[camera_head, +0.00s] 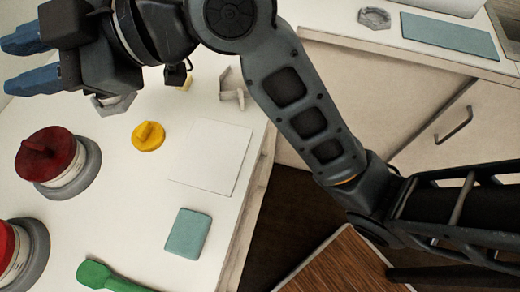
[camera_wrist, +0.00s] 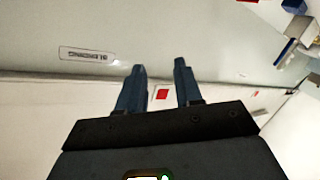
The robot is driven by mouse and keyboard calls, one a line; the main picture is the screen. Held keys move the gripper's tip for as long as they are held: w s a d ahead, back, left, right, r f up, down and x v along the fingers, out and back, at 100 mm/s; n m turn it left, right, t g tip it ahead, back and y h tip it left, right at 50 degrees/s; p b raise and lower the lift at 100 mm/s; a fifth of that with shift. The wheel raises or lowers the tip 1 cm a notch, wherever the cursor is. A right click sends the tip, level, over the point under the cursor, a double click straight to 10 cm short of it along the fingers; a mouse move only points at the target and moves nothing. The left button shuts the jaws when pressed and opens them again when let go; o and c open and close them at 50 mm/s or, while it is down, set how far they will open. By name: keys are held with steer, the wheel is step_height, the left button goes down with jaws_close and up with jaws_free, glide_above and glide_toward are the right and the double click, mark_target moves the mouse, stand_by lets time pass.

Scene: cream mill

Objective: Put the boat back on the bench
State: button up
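I cannot surely pick out the boat. A grey, shallow, many-sided dish (camera_head: 374,17), which may be it, lies on the far counter at the top right in the head view. A similar pale grey angular piece (camera_head: 112,103) shows partly under my gripper on the white worktop (camera_head: 120,195). My gripper (camera_head: 8,64) is at the top left, above that worktop, its blue fingers pointing left. In the wrist view my gripper (camera_wrist: 159,66) has its fingers apart with nothing between them. A pale wall with a label (camera_wrist: 88,55) and a red square (camera_wrist: 162,95) show beyond.
Red-topped round jars (camera_head: 50,160), a yellow knobbed disc (camera_head: 148,136), a white sheet (camera_head: 211,156), a teal pad (camera_head: 188,233) and a green scoop (camera_head: 105,276) lie on the worktop. A teal mat (camera_head: 450,36) lies on the far counter. Dark floor separates the two.

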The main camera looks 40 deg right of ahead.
steer(key=s+d+f+m+t+h, duration=0.2)
steer(key=s+d+f+m+h, duration=0.1)
steer(key=d+f+m, duration=0.1)
steer(key=s+d+f+m+t+h, duration=0.3)
steer(key=s+d+f+m, duration=0.1)
steer(key=f+m, duration=0.2)
steer(key=s+d+f+m+t+h, duration=0.2)
steer(key=s+d+f+m+h, duration=0.2)
steer(key=m, duration=0.3)
steer(key=shift+s+d+f+t, duration=0.15)
steer(key=shift+f+t, duration=0.15)
steer(key=shift+f, duration=0.55)
steer(key=s+d+h, duration=0.1)
steer(key=s+d, duration=0.3)
steer(key=s, duration=0.3)
steer(key=s+d+f+h, duration=0.1)
steer(key=s+d, duration=0.3)
steer(key=s, duration=0.3)
steer(key=s+d+f+g+h, duration=0.1)
steer(key=s+d, duration=0.3)
steer(key=s, duration=0.3)
steer(key=shift+h, duration=0.4)
